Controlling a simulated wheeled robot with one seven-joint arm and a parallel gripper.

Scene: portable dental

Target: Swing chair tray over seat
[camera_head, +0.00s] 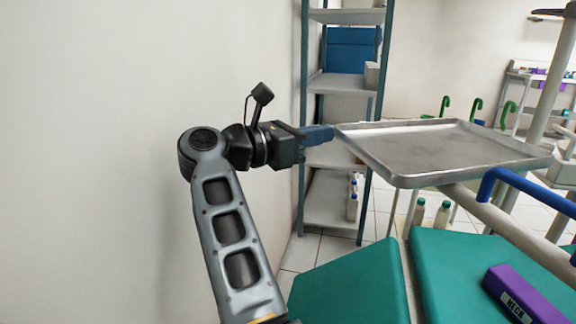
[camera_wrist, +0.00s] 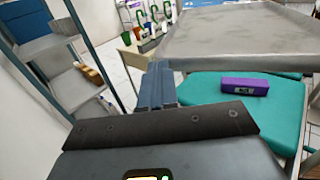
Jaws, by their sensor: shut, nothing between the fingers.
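The chair tray (camera_head: 440,150) is a flat grey metal tray with a raised rim, on a support arm (camera_head: 515,232) at the right in the head view. It also fills the upper right of the wrist view (camera_wrist: 235,42). The chair seat (camera_head: 355,285) is a green pad in two parts below the tray; part of it shows in the wrist view (camera_wrist: 245,108). My gripper (camera_head: 328,134) is shut and empty, its tips close to the tray's left corner. I cannot tell whether they touch. In the wrist view my fingers (camera_wrist: 158,85) point toward the tray's near left edge.
A purple box (camera_head: 522,296) lies on the green seat. A blue-framed shelf (camera_head: 338,85) stands behind my gripper. A blue curved handle (camera_head: 500,180) is beside the tray at right. A bare white wall is on the left. Bottles (camera_head: 441,215) stand behind the seat.

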